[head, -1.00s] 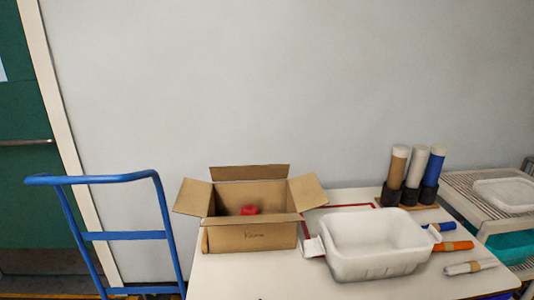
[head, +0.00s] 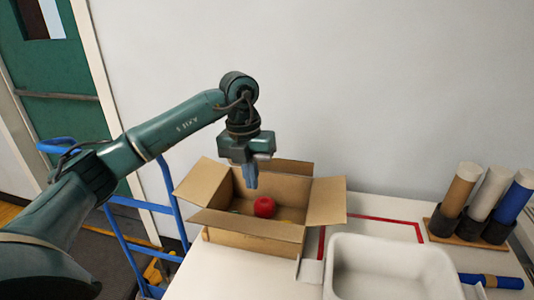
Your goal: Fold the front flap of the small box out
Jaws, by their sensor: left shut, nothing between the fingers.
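The small cardboard box (head: 255,243) stands open on the white table. Its left flap (head: 202,181) and right flap (head: 326,200) spread outward, and its back flap (head: 291,167) stands up at the rear. The front flap (head: 247,224) shows as a narrow strip along the front rim; its exact tilt is hard to tell. A red round thing (head: 264,207) lies inside. My left gripper (head: 251,184) is shut and empty, pointing down over the box opening behind the front flap. Whether its tips are below the rim is unclear. My right gripper is not in view.
A white tub (head: 390,250) stands right of the box, near a red tape outline (head: 419,232). Several rolls in a holder (head: 441,222) stand at the right. A blue hand truck (head: 172,200) stands left of the table. A blue roll (head: 497,282) lies at the right.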

